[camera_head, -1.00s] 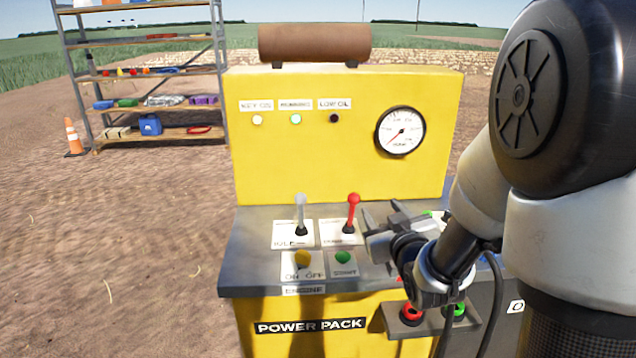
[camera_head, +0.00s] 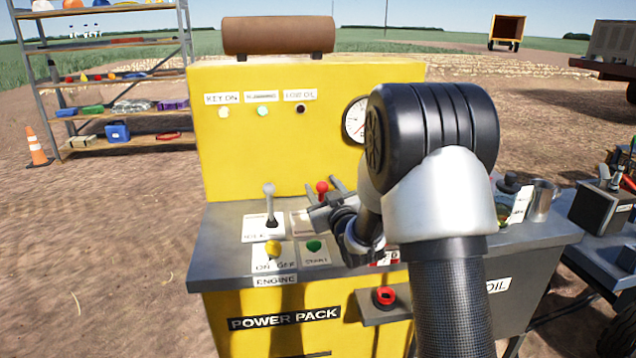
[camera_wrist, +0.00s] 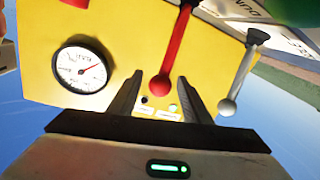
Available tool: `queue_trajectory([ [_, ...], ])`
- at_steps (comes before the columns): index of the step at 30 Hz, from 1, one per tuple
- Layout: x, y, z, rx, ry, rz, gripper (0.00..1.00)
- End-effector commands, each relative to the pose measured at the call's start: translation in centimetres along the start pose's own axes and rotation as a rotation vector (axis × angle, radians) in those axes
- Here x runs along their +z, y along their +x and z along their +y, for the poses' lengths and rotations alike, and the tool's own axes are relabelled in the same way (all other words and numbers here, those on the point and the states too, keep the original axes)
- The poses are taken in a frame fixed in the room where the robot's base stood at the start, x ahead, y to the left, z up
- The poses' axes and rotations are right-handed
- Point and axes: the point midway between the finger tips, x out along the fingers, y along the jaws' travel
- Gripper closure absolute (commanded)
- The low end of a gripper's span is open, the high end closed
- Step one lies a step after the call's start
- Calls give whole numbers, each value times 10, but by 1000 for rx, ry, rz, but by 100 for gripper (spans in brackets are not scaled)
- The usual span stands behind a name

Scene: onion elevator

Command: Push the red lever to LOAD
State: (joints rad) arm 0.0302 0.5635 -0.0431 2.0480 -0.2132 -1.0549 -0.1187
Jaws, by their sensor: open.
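The red lever's knob (camera_head: 322,187) shows above the grey deck of the yellow power pack (camera_head: 300,130). My gripper (camera_head: 325,193) is at the lever and hides most of its shaft and label plate. The wrist view shows the red lever (camera_wrist: 177,45), with its knob low in the gap between the two open fingers of my gripper (camera_wrist: 159,76). I cannot tell whether a finger touches it. No LOAD mark can be read.
A grey lever (camera_head: 270,205) stands upright just left of the red one. A yellow knob (camera_head: 273,247) and a green button (camera_head: 314,245) are in front. A gauge (camera_head: 353,120) is on the panel behind, partly hidden by my arm. Shelves (camera_head: 110,80) stand at the back left.

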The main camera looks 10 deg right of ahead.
Motion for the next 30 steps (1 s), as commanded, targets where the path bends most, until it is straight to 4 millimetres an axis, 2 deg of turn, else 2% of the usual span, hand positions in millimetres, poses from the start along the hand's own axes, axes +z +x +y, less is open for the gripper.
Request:
queue_trajectory([
  [3,1,21,-1,-1,0,1,56],
  [8,0,36,-1,0,0,1,56],
  [19,0,41,0,0,0,-1,56],
  [27,0,41,0,0,0,0,100],
  [30,0,41,0,0,0,0,100],
])
